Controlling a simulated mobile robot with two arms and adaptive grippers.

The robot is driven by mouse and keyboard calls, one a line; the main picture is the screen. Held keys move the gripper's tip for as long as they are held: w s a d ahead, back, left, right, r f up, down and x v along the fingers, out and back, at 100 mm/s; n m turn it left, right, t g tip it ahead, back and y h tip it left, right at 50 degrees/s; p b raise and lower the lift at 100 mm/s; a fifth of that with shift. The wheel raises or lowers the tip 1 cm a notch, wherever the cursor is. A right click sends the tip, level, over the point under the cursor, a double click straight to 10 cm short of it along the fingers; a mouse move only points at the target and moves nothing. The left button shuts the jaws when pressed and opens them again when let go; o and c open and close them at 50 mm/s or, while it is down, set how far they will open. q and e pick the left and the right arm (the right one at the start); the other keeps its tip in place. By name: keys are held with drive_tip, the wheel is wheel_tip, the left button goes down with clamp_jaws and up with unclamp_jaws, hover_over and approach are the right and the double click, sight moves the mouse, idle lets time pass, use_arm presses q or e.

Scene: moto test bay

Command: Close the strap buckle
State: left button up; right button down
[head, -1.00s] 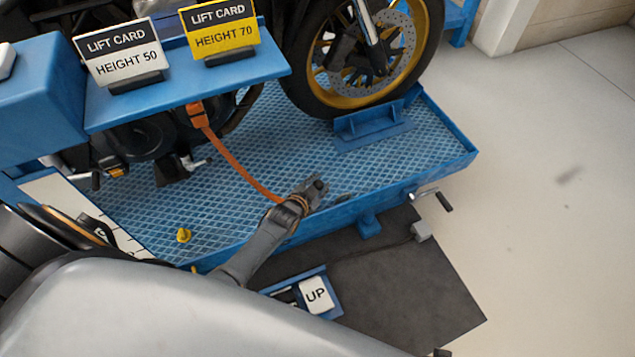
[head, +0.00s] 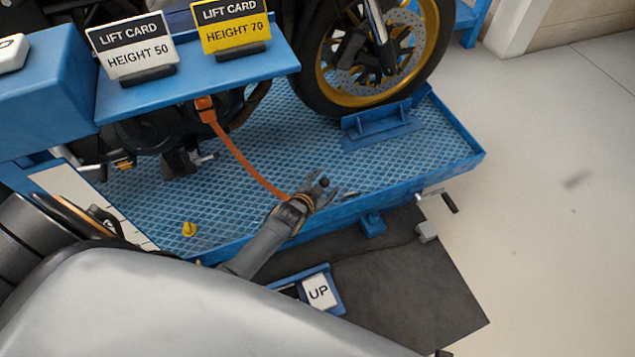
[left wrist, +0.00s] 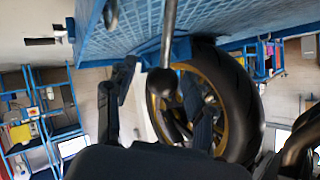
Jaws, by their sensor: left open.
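An orange strap (head: 245,163) runs from an orange fitting (head: 205,108) under the blue shelf down to my left gripper (head: 327,190). The gripper is open over the lift platform's near edge. A black ball knob (head: 323,182) shows between its fingers. In the left wrist view, a grey rod (left wrist: 169,30) with a black knob (left wrist: 162,82) stands between the spread fingers of my left gripper (left wrist: 160,78); I cannot tell whether they touch it. The buckle body is mostly hidden by the gripper. My right gripper is not in view.
The blue lift platform (head: 400,160) carries a motorcycle, its wheel (head: 425,70) in a blue chock (head: 380,128). A crank handle (head: 440,198) sticks out at the platform's edge. Two lift cards stand on the blue shelf (head: 200,80). An UP pedal (head: 318,292) lies on the dark mat (head: 400,300).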

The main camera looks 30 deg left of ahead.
use_arm(q)
drive_tip(key=v, duration=1.1)
drive_tip(key=shift+s, duration=0.3)
drive_tip(key=shift+r, duration=0.15)
